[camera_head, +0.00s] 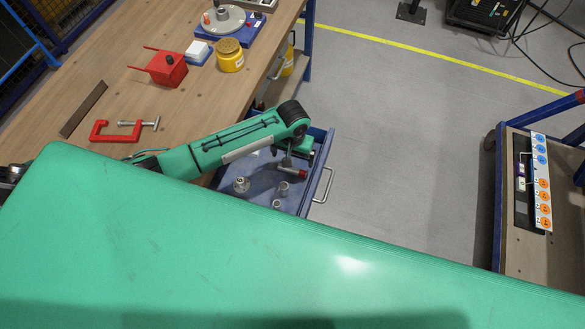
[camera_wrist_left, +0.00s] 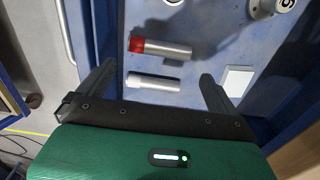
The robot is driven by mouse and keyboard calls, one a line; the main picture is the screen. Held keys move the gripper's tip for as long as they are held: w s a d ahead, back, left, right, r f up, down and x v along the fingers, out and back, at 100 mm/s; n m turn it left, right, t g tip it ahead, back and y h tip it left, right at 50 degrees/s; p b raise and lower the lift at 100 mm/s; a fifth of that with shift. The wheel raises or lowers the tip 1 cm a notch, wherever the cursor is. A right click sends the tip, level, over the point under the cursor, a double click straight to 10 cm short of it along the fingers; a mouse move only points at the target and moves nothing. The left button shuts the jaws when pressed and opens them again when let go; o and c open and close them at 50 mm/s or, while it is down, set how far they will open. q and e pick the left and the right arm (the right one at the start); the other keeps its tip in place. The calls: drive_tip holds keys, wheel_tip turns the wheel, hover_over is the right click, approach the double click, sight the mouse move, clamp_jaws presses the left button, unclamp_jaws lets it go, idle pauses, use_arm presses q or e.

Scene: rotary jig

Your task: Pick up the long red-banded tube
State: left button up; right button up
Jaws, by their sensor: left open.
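The long red-banded tube lies in an open blue drawer. It is silver with a red end in the left wrist view (camera_wrist_left: 160,48), and it also shows in the head view (camera_head: 292,173). My left gripper (camera_head: 288,161) is over the drawer. In the left wrist view its two fingers (camera_wrist_left: 156,84) are spread wide with nothing held between them. The red-banded tube appears just beyond the fingertips. My right gripper is not in view.
The blue drawer (camera_head: 228,204) also holds several round metal parts, one numbered (camera_head: 241,184), and a white block (camera_wrist_left: 236,80). Its walls and handle (camera_head: 324,185) border the space. The wooden bench beside it carries a red clamp (camera_head: 101,131), red box (camera_head: 168,70) and yellow jar (camera_head: 230,56).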

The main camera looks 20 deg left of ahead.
sight(292, 169)
use_arm(q)
drive_tip(key=shift+f, duration=0.65)
drive_tip(key=shift+s+f, duration=0.1)
drive_tip(key=shift+f, duration=0.25)
drive_tip(key=f, duration=0.2)
drive_tip(key=f+p, duration=0.1)
drive_tip(key=shift+s+f, duration=0.2)
drive_tip(key=shift+s, duration=0.05)
drive_tip(key=shift+d+f, duration=0.1)
drive_tip(key=shift+f, duration=0.45)
drive_tip(key=c, duration=0.7)
drive_tip(key=shift+o, duration=0.2)
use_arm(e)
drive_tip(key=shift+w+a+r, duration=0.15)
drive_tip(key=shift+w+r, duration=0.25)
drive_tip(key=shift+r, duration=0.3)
use_arm(q)
drive_tip(key=shift+r, duration=0.1)
